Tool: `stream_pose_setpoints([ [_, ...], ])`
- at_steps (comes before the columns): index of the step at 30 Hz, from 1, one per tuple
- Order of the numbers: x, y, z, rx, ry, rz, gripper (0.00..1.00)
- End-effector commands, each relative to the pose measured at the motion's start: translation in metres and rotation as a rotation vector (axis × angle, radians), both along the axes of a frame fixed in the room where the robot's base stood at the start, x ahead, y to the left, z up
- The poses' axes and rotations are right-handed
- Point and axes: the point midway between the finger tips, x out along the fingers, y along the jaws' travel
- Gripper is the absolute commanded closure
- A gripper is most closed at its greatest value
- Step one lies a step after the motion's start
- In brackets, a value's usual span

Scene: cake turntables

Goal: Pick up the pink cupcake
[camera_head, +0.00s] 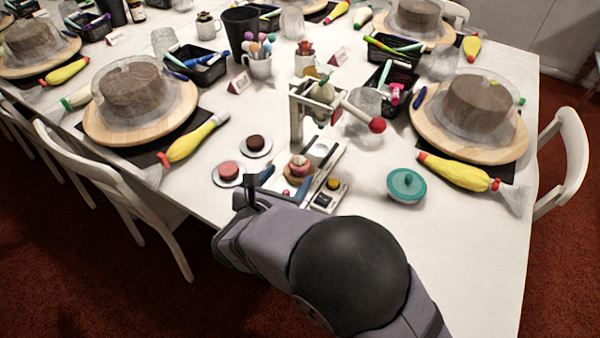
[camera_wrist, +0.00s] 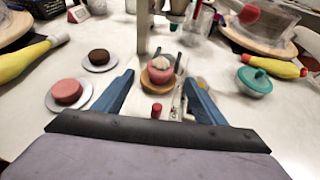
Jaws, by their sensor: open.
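My gripper (camera_head: 284,184) is open, its two blue fingers spread above the white table. In the wrist view my gripper (camera_wrist: 158,84) has nothing between its fingers that I can see held. A pink round cake (camera_head: 228,170) sits on a small white plate, left of my gripper; it also shows in the wrist view (camera_wrist: 67,91), outside the left finger. A second pink-topped cupcake with white cream (camera_head: 299,166) stands on a white-and-metal stand, just beyond the fingertips. In the wrist view that creamed cupcake (camera_wrist: 160,71) appears between the fingertips. Its contact with them is not visible.
A brown cake (camera_head: 256,142) sits on another small plate behind the pink one. The stand's upright frame (camera_head: 296,112) rises behind the creamed cupcake. A teal lidded dish (camera_head: 406,187) is at right. Piping bags and large cakes on wooden turntables flank both sides. The front right table is clear.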

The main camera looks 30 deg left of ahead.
Motion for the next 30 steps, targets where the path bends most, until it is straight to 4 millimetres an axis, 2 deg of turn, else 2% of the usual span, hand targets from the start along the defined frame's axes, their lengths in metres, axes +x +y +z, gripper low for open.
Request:
stream_pose_setpoints([
  [4, -0.002, 0.005, 0.000, -0.005, -0.008, 0.017, 0.35],
  [12, 0.016, 0.007, -0.007, -0.004, -0.006, 0.013, 0.35],
  [19, 0.021, 0.007, -0.010, -0.004, -0.006, 0.012, 0.35],
  [30, 0.059, 0.010, -0.028, -0.004, -0.005, 0.011, 0.35],
])
